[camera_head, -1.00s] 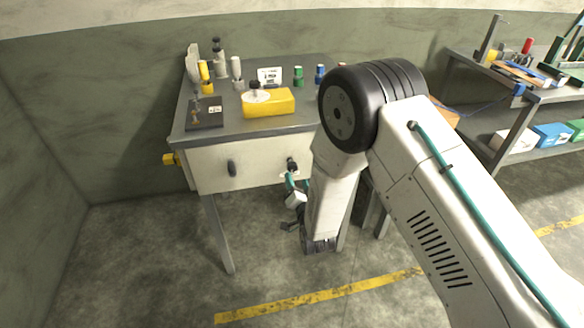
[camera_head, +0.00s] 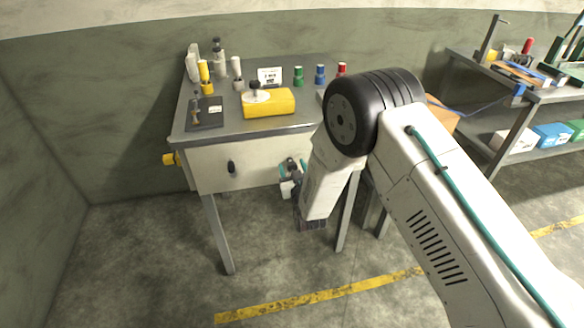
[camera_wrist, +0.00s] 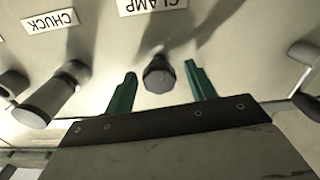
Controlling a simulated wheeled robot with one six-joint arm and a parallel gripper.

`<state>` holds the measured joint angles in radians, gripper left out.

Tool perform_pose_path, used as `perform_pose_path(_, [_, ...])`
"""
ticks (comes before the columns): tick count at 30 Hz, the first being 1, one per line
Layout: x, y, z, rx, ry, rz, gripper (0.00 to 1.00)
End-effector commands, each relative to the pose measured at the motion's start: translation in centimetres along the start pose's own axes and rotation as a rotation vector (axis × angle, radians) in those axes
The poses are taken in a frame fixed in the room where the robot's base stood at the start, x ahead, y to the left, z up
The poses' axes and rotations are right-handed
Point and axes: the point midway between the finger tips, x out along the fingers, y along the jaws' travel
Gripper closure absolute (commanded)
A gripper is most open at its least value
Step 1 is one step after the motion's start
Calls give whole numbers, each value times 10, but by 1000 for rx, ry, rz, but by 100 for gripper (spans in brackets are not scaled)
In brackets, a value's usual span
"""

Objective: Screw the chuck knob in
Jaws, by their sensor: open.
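A dark faceted knob (camera_wrist: 159,75) below the upside-down CLAMP label (camera_wrist: 150,4) appears between the fingertips. I see no contact, and its depth relative to them is unclear. In the head view my gripper (camera_head: 291,165) is at the right part of the cabinet's front panel (camera_head: 208,180), partly hidden by my arm. A dark knob (camera_head: 232,167) stands out left of it.
The cabinet top (camera_head: 240,127) carries a yellow block (camera_head: 268,103), a dark plate (camera_head: 205,118) and several coloured bottles. A yellow part (camera_head: 170,159) sticks out on the cabinet's left side. Another knob (camera_wrist: 305,53) lies right of my fingers. The floor in front is open.

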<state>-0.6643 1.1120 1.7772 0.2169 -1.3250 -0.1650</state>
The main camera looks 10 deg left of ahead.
Motion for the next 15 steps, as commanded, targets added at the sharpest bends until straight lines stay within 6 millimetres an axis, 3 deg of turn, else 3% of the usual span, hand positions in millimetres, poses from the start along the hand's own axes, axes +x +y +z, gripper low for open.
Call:
perform_pose_path(10, [7, 0, 0, 1, -1, 0, 45])
perform_pose_path(11, [7, 0, 0, 1, -1, 0, 47])
perform_pose_path(15, [7, 0, 0, 1, -1, 0, 86])
